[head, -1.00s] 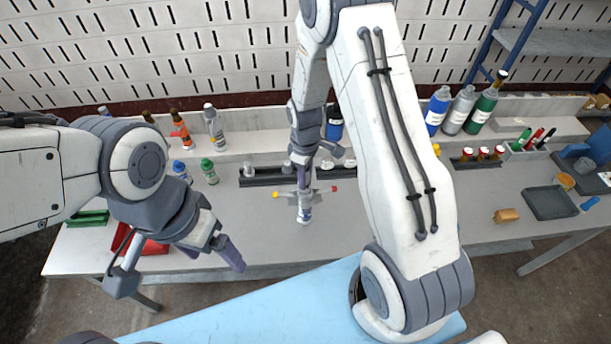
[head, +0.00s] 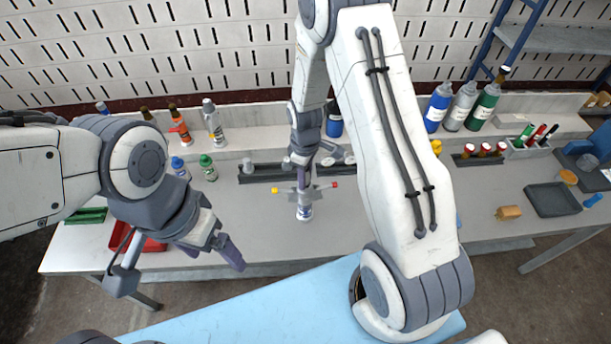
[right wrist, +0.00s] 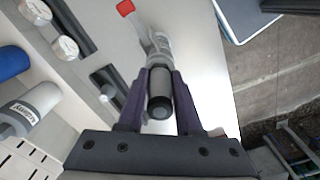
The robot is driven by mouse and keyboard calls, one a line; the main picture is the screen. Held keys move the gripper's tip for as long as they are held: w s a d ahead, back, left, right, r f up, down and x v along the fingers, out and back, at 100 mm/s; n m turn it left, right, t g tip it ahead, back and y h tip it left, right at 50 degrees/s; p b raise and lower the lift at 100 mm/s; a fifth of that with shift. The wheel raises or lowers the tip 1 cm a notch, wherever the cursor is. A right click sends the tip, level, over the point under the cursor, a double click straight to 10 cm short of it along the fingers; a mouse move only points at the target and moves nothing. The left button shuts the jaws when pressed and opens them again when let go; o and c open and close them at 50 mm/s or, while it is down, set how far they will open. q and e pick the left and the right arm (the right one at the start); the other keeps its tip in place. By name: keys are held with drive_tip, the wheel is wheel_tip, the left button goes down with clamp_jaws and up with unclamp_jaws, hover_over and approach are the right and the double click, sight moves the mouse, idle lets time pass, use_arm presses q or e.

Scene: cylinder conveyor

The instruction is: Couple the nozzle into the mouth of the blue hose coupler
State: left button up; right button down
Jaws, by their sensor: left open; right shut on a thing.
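My right gripper (right wrist: 150,95) is shut on a grey cylinder with a black end (right wrist: 158,92), which I take to be the nozzle. In the head view the right gripper (head: 304,183) is above the middle of the grey table. A bar with one yellow and one red tip crosses just below the fingers, and a white and blue lower part (head: 305,212) points down. Whether that part touches the table or anything else I cannot tell. I cannot identify the blue hose coupler; a small blue piece (head: 458,221) is mostly hidden behind my right arm. My left gripper (head: 213,254) is open and empty at the table's front left.
A dark rack (head: 262,176) with grey cylinders stands behind the right gripper. Several bottles line the back ledge. A red tray (head: 152,245) is near my left gripper. On the right are a dark tray (head: 552,201) and an orange-brown block (head: 508,213). The table's middle front is clear.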

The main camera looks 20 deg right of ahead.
drive_tip(key=shift+f+b, duration=0.3)
drive_tip(key=shift+f, duration=0.2)
drive_tip(key=c, duration=0.5)
unclamp_jaws()
drive_tip(key=shift+r, duration=0.1)
wheel_tip(320, 180, up, 10)
drive_tip(key=shift+r+b, duration=0.25)
drive_tip(key=shift+b, duration=0.7)
drive_tip(key=s+a+r, duration=0.5)
drive_tip(key=s+a, duration=0.3)
drive_tip(key=a, duration=0.1)
drive_tip(key=s+a+r, duration=0.1)
drive_tip(key=s+a, duration=0.1)
drive_tip(key=s, duration=0.6)
drive_tip(key=s+a+r+m+y+b, duration=0.1)
drive_tip(key=s+a+r, duration=0.1)
drive_tip(key=s, duration=0.5)
drive_tip(key=shift+s+a+r, duration=0.15)
drive_tip(key=shift+s+a, duration=0.2)
drive_tip(key=shift+a, duration=0.2)
